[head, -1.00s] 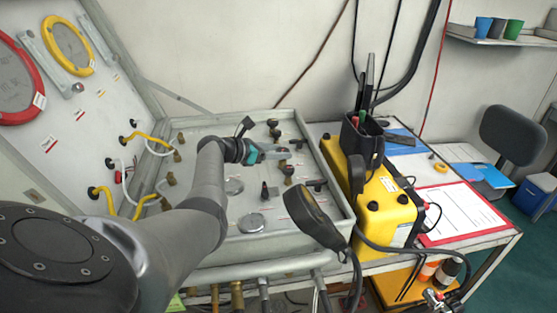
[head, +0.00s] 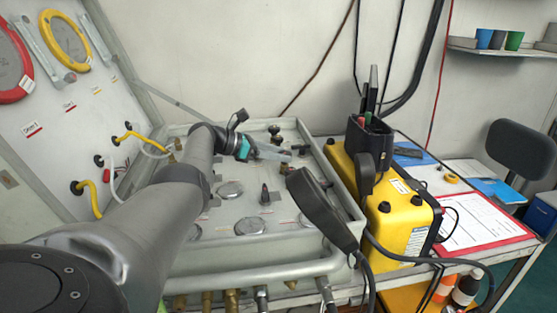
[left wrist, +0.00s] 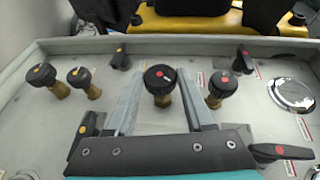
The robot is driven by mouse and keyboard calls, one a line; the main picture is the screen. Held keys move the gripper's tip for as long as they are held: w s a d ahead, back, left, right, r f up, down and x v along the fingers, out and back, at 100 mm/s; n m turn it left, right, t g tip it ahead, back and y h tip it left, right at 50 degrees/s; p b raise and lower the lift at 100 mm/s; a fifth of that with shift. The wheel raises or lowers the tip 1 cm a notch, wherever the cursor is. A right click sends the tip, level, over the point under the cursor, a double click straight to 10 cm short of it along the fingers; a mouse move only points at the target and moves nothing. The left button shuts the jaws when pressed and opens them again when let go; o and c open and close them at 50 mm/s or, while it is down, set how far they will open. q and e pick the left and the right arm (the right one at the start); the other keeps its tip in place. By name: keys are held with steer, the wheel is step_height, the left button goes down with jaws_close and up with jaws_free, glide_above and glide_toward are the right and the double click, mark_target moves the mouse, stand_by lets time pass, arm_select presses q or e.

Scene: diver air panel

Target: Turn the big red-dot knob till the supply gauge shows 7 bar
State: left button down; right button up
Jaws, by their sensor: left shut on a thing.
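The big red-dot knob (left wrist: 160,79) is a black knob on a brass stem, upright on the grey panel (left wrist: 225,49). My left gripper (left wrist: 161,76) is shut on it, one finger on each side. In the head view my left gripper (head: 287,155) reaches over the panel's back right part, and its fingers hide most of the knob. A round gauge (left wrist: 292,95) sits at the right of the left wrist view. Round gauges also show in the head view (head: 230,190). I cannot tell which is the supply gauge or read any needle. My right gripper is not in view.
A smaller red-dot knob (left wrist: 218,87) stands close on the right. Yellow-dot knobs (left wrist: 81,78) stand on the left. Black levers (left wrist: 282,152) lie nearby. A black handset (head: 322,207) leans over the panel's right edge, beside a yellow box (head: 400,215).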

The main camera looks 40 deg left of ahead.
arm_select(q)
steer(key=shift+f, duration=0.1)
stand_by(0.3)
steer(key=shift+c, duration=1.4)
jaws_free()
steer(key=shift+s+a+r+p, duration=0.2)
steer(key=shift+s+r+p, duration=0.1)
steer(key=shift+s, duration=0.05)
steer(key=p+v, duration=0.2)
steer(key=v, duration=0.2)
steer(key=shift+s+a+r, duration=0.15)
steer(key=shift+s+r, duration=0.05)
steer(key=p+v, duration=0.1)
steer(key=v, duration=0.8)
steer(key=shift+s+a+p, duration=0.15)
steer(key=shift+s+p, duration=0.2)
steer(key=shift+p, duration=0.05)
